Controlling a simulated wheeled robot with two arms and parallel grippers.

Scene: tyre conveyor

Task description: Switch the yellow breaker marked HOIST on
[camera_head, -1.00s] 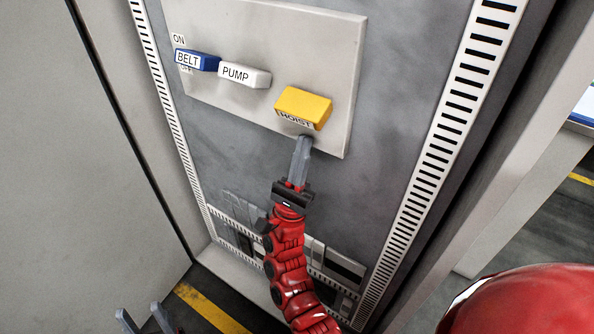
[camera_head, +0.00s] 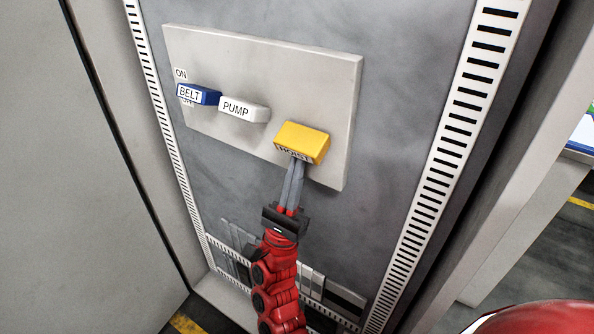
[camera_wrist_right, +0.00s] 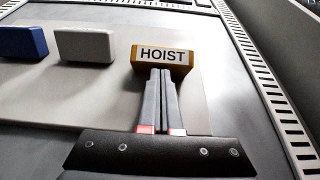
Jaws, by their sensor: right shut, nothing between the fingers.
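The yellow breaker marked HOIST (camera_head: 303,142) sits at the right of the pale breaker plate (camera_head: 335,100); it also shows in the right wrist view (camera_wrist_right: 162,58). My right gripper (camera_head: 293,168) is shut with nothing between its fingers. Its fingertips are just under the lower edge of the yellow breaker; whether they touch it I cannot tell. In the right wrist view the fingers (camera_wrist_right: 161,75) point up at the label, side by side. The ON mark by the blue breaker is readable. My left gripper is not in view.
The blue BELT breaker (camera_head: 198,94) and the white PUMP breaker (camera_head: 243,109) stand to the left on the same plate. Slotted white strips (camera_head: 455,140) run down both sides of the grey panel. A cabinet door (camera_head: 75,180) stands at the left.

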